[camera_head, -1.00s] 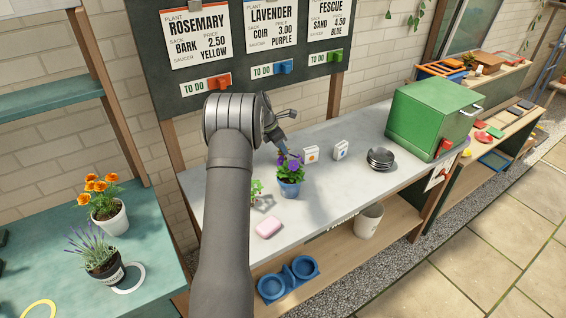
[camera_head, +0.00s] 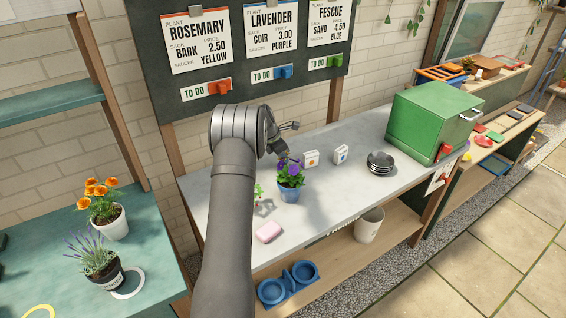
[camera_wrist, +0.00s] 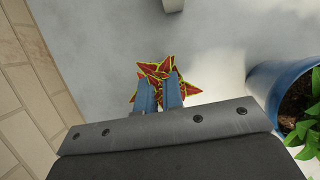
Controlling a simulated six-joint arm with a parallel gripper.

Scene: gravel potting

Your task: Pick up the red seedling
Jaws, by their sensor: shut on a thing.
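The red seedling (camera_wrist: 153,69) shows in the wrist view as a star of dark red leaves with yellow-green edges. My gripper (camera_wrist: 160,90) is shut on it, with one blue-grey finger on each side of its middle and leaves spreading out around the tips. Whether it touches the bench cannot be told. In the head view my gripper (camera_head: 281,150) is low over the back of the grey bench (camera_head: 330,205), behind the purple-flowered plant, and the red seedling is hidden there.
A blue pot (camera_head: 289,192) with purple flowers stands close beside my gripper; its wall (camera_wrist: 262,85) is at the right in the wrist view. A pink block (camera_head: 268,232), two small white boxes (camera_head: 311,158), dark stacked saucers (camera_head: 380,160) and a green box (camera_head: 430,120) are on the bench.

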